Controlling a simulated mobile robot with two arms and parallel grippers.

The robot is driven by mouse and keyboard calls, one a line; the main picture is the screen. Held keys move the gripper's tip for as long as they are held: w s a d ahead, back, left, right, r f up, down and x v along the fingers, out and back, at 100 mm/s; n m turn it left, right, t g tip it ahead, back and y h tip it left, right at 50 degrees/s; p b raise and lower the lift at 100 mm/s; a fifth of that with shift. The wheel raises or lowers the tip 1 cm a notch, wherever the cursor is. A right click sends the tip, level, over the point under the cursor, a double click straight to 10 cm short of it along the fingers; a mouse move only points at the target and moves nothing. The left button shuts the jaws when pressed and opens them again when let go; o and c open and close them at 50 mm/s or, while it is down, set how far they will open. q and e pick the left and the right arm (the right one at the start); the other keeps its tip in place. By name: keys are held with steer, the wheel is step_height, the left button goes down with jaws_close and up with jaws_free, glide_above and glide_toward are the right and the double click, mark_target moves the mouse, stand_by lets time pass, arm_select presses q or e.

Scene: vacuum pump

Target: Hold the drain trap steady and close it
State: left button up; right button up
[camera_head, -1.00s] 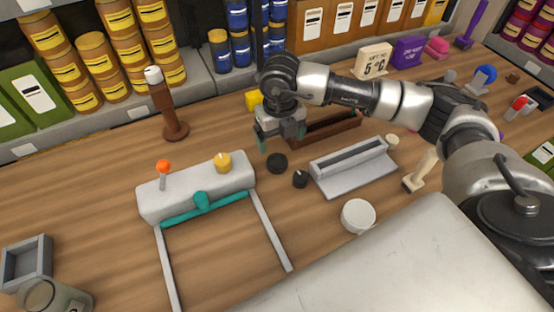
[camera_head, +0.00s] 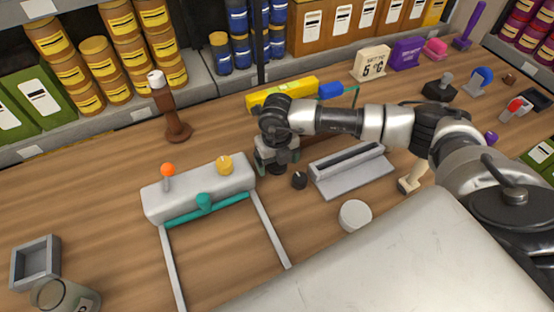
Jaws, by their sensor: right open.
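My right gripper (camera_head: 277,170) is open and low over the table, pointing down just right of the grey block. It covers the spot where a flat black disc lay, so I cannot tell whether it touches the disc. A small black knob (camera_head: 299,180) stands just right of the gripper. A grey-green glass jar (camera_head: 58,298) stands at the bottom left, cut by the picture edge. A white round cap (camera_head: 355,215) lies at the lower middle. I cannot tell for sure which of these belongs to the drain trap. My left gripper is not in view.
A grey block (camera_head: 200,188) with an orange lever, yellow knob and teal bar stands left of the gripper. A grey slotted tray (camera_head: 352,172) stands to its right. A brown post (camera_head: 170,110) and yellow box (camera_head: 283,94) are behind. An empty grey box (camera_head: 36,262) is at left.

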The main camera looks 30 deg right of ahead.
steer(key=shift+f, duration=0.1)
steer(key=c, duration=1)
step_height(320, 180, up, 4)
steer(key=shift+s+r+b, duration=0.1)
steer(key=shift+b, duration=0.85)
steer(key=s+d+r+b, duration=0.2)
steer(key=s+r, duration=0.5)
steer(key=s, duration=0.4)
steer(key=shift+s+d, duration=0.15)
